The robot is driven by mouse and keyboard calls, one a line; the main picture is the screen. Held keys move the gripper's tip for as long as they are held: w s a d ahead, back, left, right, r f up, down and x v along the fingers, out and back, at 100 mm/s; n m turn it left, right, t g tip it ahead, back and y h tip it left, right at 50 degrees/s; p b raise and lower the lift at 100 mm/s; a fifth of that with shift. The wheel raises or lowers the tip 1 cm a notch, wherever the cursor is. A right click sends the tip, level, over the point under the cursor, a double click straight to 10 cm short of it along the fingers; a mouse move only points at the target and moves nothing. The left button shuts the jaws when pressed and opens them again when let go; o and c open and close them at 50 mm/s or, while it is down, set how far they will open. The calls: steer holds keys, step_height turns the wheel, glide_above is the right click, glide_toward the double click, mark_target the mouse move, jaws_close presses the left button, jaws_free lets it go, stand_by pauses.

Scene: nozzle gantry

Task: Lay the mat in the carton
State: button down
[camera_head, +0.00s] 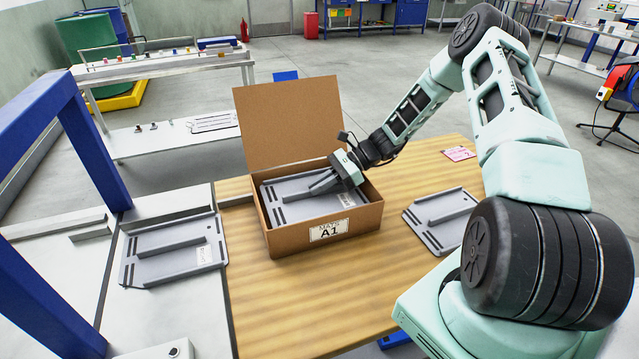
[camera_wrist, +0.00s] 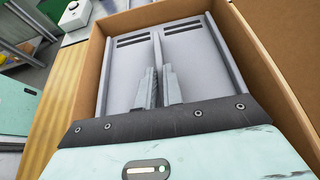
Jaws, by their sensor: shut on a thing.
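The carton (camera_head: 283,241) is an open brown box with its lid raised at the back and an "A1" label on the front. The mat (camera_head: 288,190) is a grey plate with slots and a raised middle rib. It is inside the carton's walls and looks roughly level; I cannot tell whether it touches the floor. My gripper (camera_head: 324,182) reaches into the carton from the right and is shut on the mat's rib. In the wrist view the fingers (camera_wrist: 157,72) close on the rib, the mat (camera_wrist: 195,50) spreads below them, and the carton wall (camera_wrist: 85,75) runs alongside.
A similar grey plate (camera_head: 150,242) lies on the left table, and another (camera_head: 430,229) lies right of the carton on the wooden table (camera_head: 300,310). A pink card (camera_head: 459,153) lies at the back right. A blue frame (camera_head: 95,140) stands at the left. The front tabletop is clear.

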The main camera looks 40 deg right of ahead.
steer(key=shift+f+b, duration=0.3)
steer(key=shift+f, duration=0.25)
steer(key=c, duration=1.5)
jaws_free()
steer(key=shift+c, duration=0.2)
